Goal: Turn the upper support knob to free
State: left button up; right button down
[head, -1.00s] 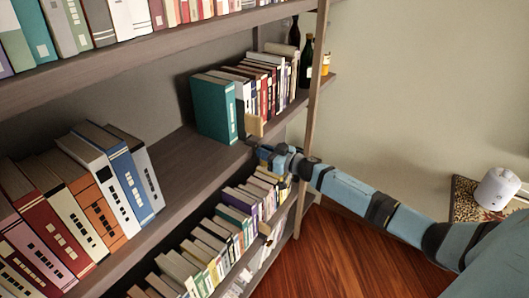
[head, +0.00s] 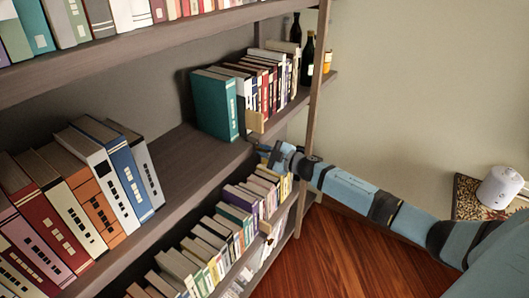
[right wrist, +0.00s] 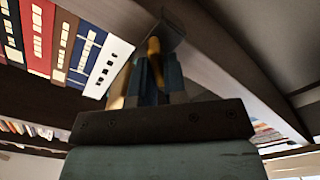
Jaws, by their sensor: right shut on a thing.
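A brass-coloured knob (right wrist: 154,48) shows in the right wrist view, under the edge of a grey-brown shelf board. My right gripper (right wrist: 156,78) is shut on it, with a blue finger on each side. In the head view my right gripper (head: 266,153) is at the front edge of the middle shelf (head: 185,165), below a small wooden block (head: 256,121) beside a teal book (head: 216,105). The knob is hidden there, and its turn position cannot be told. My left gripper is not in view.
Leaning books (head: 100,190) fill the left of the middle shelf, with a bare stretch before the teal book. Another wooden block (head: 265,227) is at the lower shelf. A shelf post (head: 313,90) stands just right of my gripper. Bottles (head: 307,58) stand behind it.

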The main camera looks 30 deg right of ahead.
jog(key=n, duration=0.1)
jog(key=n+b, duration=0.1)
jog(key=n, duration=0.1)
jog(key=shift+a+f+n, duration=0.1)
jog(key=shift+f+n, duration=0.15)
jog(key=shift+n, duration=0.15)
jog(key=n+b, duration=0.2)
jog(key=n, duration=0.2)
jog(key=shift+s+f+n, duration=0.1)
jog(key=shift+f+n, duration=0.05)
jog(key=shift+n, duration=0.15)
jog(key=c, duration=1.2)
grip_release()
jog(key=b+v, duration=0.2)
jog(key=v, duration=1.1)
jog(key=shift+s+b, duration=0.4)
